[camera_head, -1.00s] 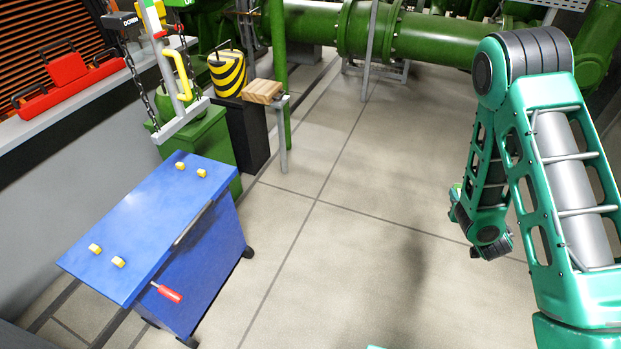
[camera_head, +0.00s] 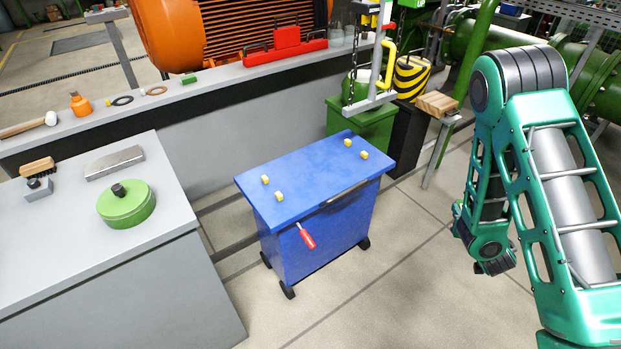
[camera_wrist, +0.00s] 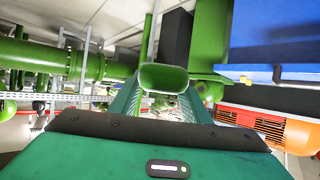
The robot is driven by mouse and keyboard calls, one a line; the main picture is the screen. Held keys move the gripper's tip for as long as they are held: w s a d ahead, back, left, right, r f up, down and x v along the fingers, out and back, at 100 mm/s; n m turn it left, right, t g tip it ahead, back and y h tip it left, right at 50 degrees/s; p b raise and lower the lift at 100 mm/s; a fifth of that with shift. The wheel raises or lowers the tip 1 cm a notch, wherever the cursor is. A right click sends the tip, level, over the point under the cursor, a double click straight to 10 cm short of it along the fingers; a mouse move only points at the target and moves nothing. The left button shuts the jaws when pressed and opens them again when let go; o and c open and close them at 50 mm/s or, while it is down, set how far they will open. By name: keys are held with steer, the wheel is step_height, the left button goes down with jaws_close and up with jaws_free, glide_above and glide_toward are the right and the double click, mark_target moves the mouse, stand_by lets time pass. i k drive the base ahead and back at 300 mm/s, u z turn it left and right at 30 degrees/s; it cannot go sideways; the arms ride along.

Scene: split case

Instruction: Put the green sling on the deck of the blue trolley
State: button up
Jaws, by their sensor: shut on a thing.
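The blue trolley (camera_head: 315,175) stands on the floor in the middle of the head view. Its flat deck is bare except for several small yellow blocks near the two ends. In the wrist view my gripper (camera_wrist: 162,94) is shut on a green looped thing, which looks like the green sling (camera_wrist: 163,78). In the head view my arm is folded at the right, to the right of the trolley and apart from it. The sling cannot be made out in that view. A blue surface, likely the trolley (camera_wrist: 275,35), shows at the wrist view's upper right.
A red-handled tool (camera_head: 306,236) sticks out from the trolley's front. A grey bench (camera_head: 60,250) with a green round weight (camera_head: 126,207) is at the left. A hanging hoist frame (camera_head: 370,103) and a post with a wooden block (camera_head: 436,104) stand behind. Floor right of the trolley is clear.

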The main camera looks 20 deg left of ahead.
mark_target(309, 179)
steer(key=u, duration=0.15)
steer(key=i, duration=1)
steer(key=z, duration=0.05)
